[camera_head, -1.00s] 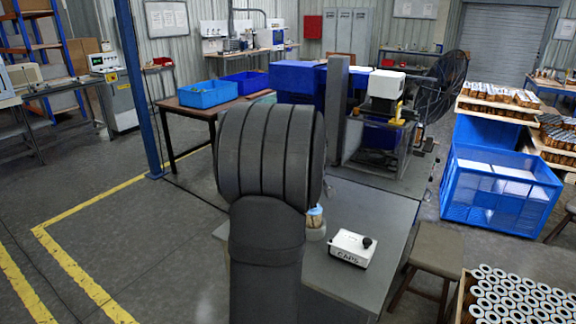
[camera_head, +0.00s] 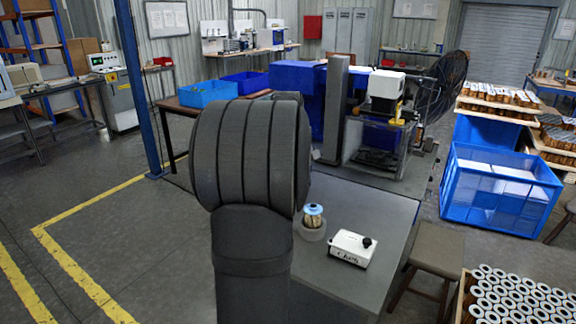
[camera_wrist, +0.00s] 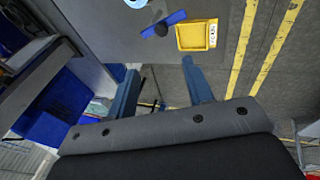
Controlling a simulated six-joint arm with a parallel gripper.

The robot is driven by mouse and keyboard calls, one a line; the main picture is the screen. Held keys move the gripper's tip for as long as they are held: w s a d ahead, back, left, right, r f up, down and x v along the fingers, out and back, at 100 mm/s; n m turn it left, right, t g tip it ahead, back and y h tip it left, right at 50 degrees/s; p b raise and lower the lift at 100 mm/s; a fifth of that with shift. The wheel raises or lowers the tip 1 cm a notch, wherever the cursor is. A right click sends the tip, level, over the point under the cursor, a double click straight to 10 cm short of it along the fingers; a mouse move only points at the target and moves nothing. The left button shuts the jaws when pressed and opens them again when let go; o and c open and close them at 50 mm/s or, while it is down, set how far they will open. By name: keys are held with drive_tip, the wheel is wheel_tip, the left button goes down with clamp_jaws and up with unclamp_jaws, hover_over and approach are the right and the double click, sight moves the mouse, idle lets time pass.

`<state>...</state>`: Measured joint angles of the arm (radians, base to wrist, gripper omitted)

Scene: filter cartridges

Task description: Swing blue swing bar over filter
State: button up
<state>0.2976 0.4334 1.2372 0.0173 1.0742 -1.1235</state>
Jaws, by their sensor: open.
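The filter (camera_head: 313,217) stands upright in a grey round holder on the grey bench, with a light blue and white top. Its top is cut by the upper edge of the wrist view (camera_wrist: 136,3). The blue swing bar (camera_wrist: 172,20) shows in the wrist view beside the filter, apart from it and not over it, with a dark round knob near its middle. My arm hides the bar in the head view. My gripper (camera_wrist: 162,88) is open and empty, its two fingers spread below the bar in the wrist view. The head view does not show the fingers.
A yellow bin (camera_wrist: 197,36) sits close to the bar in the wrist view. A white box (camera_head: 350,249) with a black knob stands on the bench (camera_head: 340,281) right of the filter. A grey post (camera_head: 335,110) rises behind. The bench front is clear.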

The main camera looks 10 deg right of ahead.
drive_tip(key=w+d+f+m+t+h, duration=0.1)
drive_tip(key=d+f+m+t+h, duration=0.2)
drive_tip(key=d+f, duration=0.7)
drive_tip(key=shift+d+f+m+t+h, duration=0.3)
drive_tip(key=shift+d+m+t+h, duration=0.1)
drive_tip(key=shift+d+m+t, duration=0.5)
drive_tip(key=shift+w, duration=0.1)
